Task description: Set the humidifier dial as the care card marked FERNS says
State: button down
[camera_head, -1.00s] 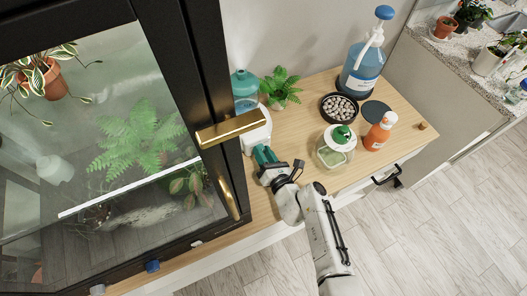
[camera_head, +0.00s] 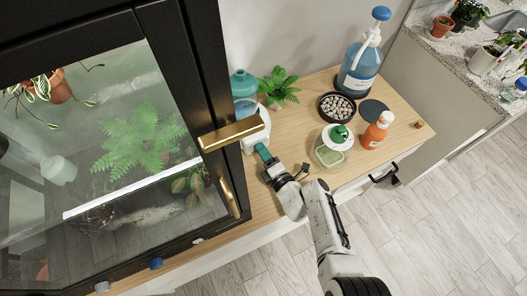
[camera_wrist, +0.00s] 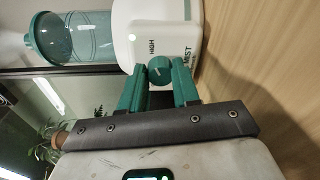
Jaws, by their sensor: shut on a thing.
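The humidifier has a white base (camera_head: 257,134) and a teal tank (camera_head: 243,84) and stands on the wooden top beside the dark glass cabinet. In the wrist view its white base (camera_wrist: 155,22) fills the top, with the words HIGH and MIST printed near a round teal dial (camera_wrist: 159,69). My gripper (camera_wrist: 159,82) has its two green fingers on either side of the dial, shut on it. A small pale mark shows on the dial, but its exact setting is unclear. In the head view my gripper (camera_head: 264,154) hides the dial. No card marked FERNS is readable.
The cabinet's brass handle (camera_head: 231,133) juts close to the humidifier.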

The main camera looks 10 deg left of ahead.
jog(key=shift+f+m, duration=0.1)
jog(key=shift+m, duration=0.5)
jog(key=c, duration=0.8)
grip_release()
jog(key=v, duration=1.1)
jog(key=shift+w+p, duration=0.1)
jog(key=shift+p, duration=0.3)
